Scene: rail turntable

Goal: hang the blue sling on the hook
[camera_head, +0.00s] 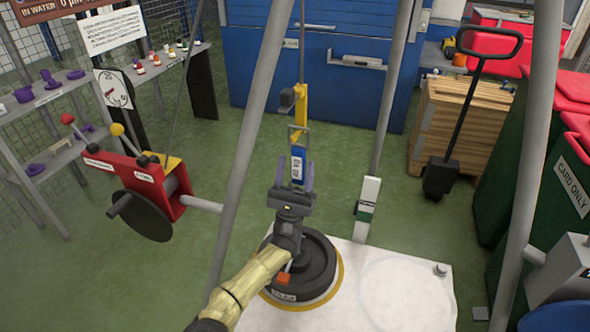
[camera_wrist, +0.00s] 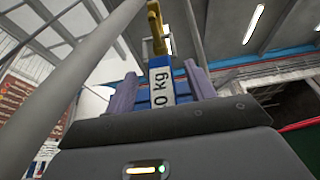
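The blue sling (camera_head: 297,166), with a white label, stands upright between the two purple fingers of my gripper (camera_head: 296,174). A gap shows on each side of the label, so the fingers look open around it. Its lower part is hidden behind my gripper. A thin metal loop tops the sling, right at the lower end of the yellow hook (camera_head: 301,104). I cannot tell if the loop is seated in the hook. In the wrist view, the sling's label (camera_wrist: 161,86) lies between the fingers, below the yellow hook (camera_wrist: 155,22).
A round black weight (camera_head: 318,262) stands on the white platform (camera_head: 400,258), below my gripper. Grey frame poles rise on both sides. A red winch (camera_head: 160,186) with a black disc is at left. A wooden crate (camera_head: 455,125) and green bins stand at right.

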